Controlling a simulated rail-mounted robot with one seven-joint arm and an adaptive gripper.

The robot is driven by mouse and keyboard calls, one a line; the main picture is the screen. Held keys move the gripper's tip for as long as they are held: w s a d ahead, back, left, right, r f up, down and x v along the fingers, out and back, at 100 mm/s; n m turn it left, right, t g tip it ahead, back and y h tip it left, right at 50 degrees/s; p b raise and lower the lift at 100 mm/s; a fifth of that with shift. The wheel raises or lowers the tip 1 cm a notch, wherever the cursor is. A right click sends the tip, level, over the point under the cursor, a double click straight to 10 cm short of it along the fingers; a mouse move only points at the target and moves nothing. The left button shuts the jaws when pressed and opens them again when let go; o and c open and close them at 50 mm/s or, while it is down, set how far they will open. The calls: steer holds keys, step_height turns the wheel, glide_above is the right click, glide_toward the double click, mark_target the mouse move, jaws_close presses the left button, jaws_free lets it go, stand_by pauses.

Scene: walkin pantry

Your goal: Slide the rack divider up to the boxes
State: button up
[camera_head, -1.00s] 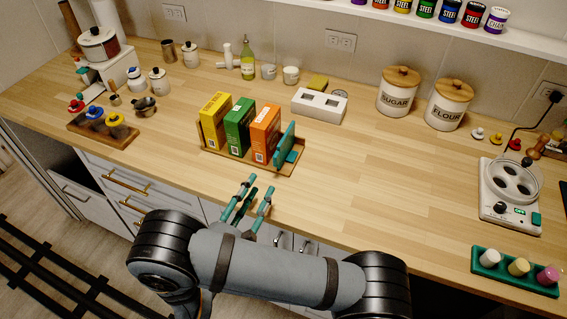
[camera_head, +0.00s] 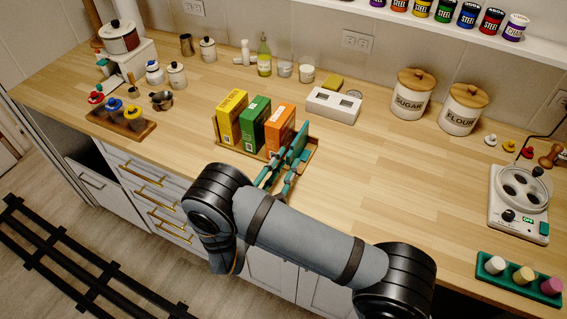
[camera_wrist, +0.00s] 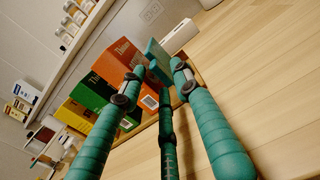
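The teal rack divider (camera_head: 299,143) stands at the right part of a low wooden rack (camera_head: 238,150), to the right of the orange box (camera_head: 279,128). A green box (camera_head: 256,124) and a yellow box (camera_head: 230,116) stand upright further left in the rack. My gripper (camera_head: 285,172) is at the rack's front right, by the divider's near end. In the wrist view the divider (camera_wrist: 157,58) shows between the tips of my gripper (camera_wrist: 158,70), whose fingers are apart. I cannot tell whether they touch it. The orange box (camera_wrist: 120,62) is just left of the left finger.
Sugar (camera_head: 410,98) and flour (camera_head: 461,113) canisters are further right. A wooden tray with colored-topped items (camera_head: 120,126) lies to the left.

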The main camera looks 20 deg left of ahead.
steer(key=c, duration=0.6)
jaws_close()
